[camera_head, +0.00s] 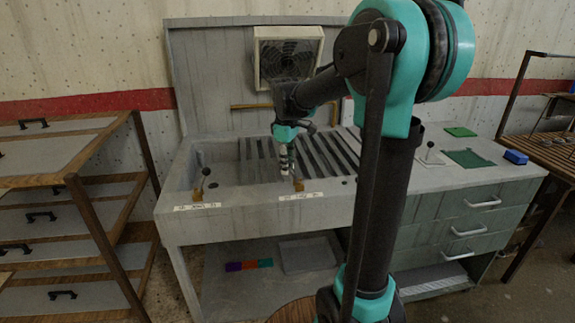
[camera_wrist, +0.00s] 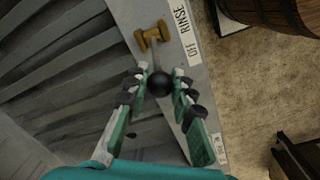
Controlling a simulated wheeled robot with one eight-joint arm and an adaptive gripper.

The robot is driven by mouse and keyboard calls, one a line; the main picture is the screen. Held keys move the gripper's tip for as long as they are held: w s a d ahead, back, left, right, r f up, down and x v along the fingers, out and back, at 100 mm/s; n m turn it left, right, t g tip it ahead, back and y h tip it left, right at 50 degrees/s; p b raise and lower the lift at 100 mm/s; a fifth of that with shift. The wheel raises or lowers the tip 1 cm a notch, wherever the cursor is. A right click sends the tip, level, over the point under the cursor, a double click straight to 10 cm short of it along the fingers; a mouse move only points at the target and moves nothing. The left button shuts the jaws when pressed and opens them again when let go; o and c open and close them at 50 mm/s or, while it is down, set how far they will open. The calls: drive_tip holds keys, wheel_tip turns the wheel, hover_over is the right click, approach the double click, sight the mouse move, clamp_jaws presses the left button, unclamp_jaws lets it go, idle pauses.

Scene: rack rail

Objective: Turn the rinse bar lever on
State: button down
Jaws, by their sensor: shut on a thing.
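The rinse bar lever has a brass base (camera_wrist: 152,35), a thin stem and a black ball knob (camera_wrist: 159,83) in the wrist view. A white label (camera_wrist: 188,40) beside it reads RINSE and OFF. My gripper (camera_wrist: 160,72) has its fingers on both sides of the knob, shut on it. In the head view my gripper (camera_head: 285,172) points down at the sink's front edge, beside the lever's brass base (camera_head: 298,184). The knob is hidden there by the gripper.
A second lever (camera_head: 204,179) with a black knob stands to the left on the same sink edge (camera_head: 245,200). A fan (camera_head: 288,56) is on the back panel.

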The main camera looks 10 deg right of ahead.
drive_tip(key=d+y, duration=0.4)
drive_tip(key=shift+r, duration=0.4)
drive_tip(key=shift+d+f, duration=0.25)
drive_tip(key=shift+d, duration=0.8)
drive_tip(key=shift+d+f, duration=0.2)
drive_tip(key=shift+d, duration=0.85)
drive_tip(key=c, duration=1.3)
unclamp_jaws()
drive_tip(key=shift+d, duration=0.1)
